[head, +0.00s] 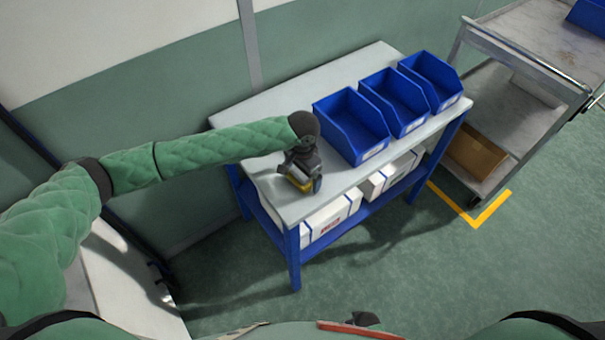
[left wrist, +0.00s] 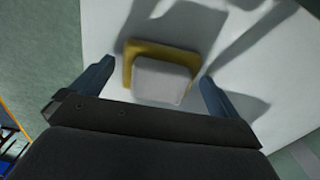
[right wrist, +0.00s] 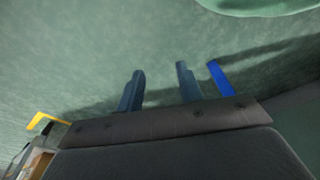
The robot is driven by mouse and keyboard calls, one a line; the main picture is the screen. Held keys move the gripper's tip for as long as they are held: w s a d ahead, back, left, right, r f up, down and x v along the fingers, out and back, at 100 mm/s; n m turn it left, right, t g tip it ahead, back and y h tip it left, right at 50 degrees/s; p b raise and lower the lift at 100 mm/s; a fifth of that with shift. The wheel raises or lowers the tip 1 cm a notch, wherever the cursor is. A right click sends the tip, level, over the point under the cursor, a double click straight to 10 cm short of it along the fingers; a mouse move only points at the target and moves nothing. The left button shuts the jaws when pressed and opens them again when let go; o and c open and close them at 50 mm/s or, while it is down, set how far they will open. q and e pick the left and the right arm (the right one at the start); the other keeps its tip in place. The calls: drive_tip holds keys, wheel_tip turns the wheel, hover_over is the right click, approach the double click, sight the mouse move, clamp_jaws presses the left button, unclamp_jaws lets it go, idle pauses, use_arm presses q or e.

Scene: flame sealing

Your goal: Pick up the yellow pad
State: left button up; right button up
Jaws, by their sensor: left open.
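The yellow pad (left wrist: 131,52) lies on the light table top, with a pale grey block-shaped part (left wrist: 162,82) on top of it. In the head view a bit of its yellow (head: 300,185) shows under my left gripper (head: 303,178), near the table's left end. In the left wrist view my left gripper (left wrist: 156,72) is open, one finger on each side of the pad, with gaps showing. I cannot tell how far above the table the fingertips are. My right gripper (right wrist: 159,76) is open and empty, with green floor beyond its fingers.
The table (head: 292,98) carries several blue bins (head: 350,124) right of my left gripper. White boxes (head: 330,219) lie on its blue lower shelf. A grey cart (head: 510,110) stands at the right. The floor in front is clear.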

use_arm(q)
drive_tip(key=shift+f, duration=0.2)
drive_tip(key=shift+c, duration=0.4)
drive_tip(key=c, duration=0.8)
drive_tip(key=shift+c, duration=0.2)
drive_tip(key=shift+r, duration=0.1)
